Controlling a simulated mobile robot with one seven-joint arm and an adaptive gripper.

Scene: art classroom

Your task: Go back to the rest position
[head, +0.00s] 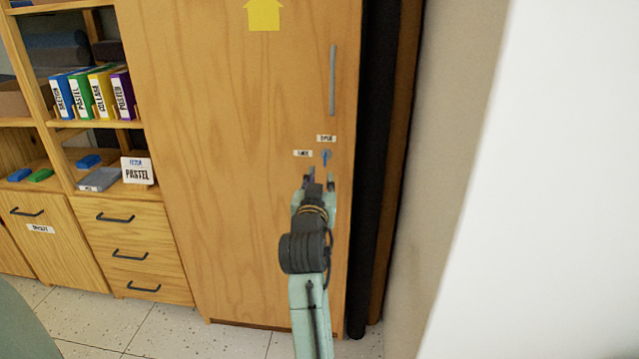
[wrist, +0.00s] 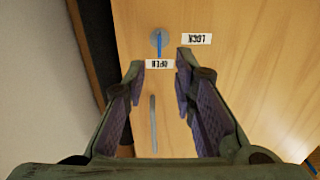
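My gripper (head: 320,181) is in front of the tall wooden cabinet door (head: 235,150), just below its lock. In the wrist view my gripper (wrist: 159,65) is open, its two fingers apart with nothing between them. A blue key (head: 325,158) is in the round lock; it also shows beyond the fingertips in the wrist view (wrist: 159,44). The key lies in line with the OPEN label (wrist: 160,64), and the LOCK label (wrist: 196,39) is off to one side. The fingers look clear of the key. The cabinet door looks shut.
A grey vertical handle (head: 332,80) is above the lock. Shelves with coloured binders (head: 92,93) and a PASTEL sign (head: 137,171) stand left, over drawers (head: 130,250). A pale wall (head: 440,150) is close on the right. A rounded green-grey edge (head: 18,325) is at lower left.

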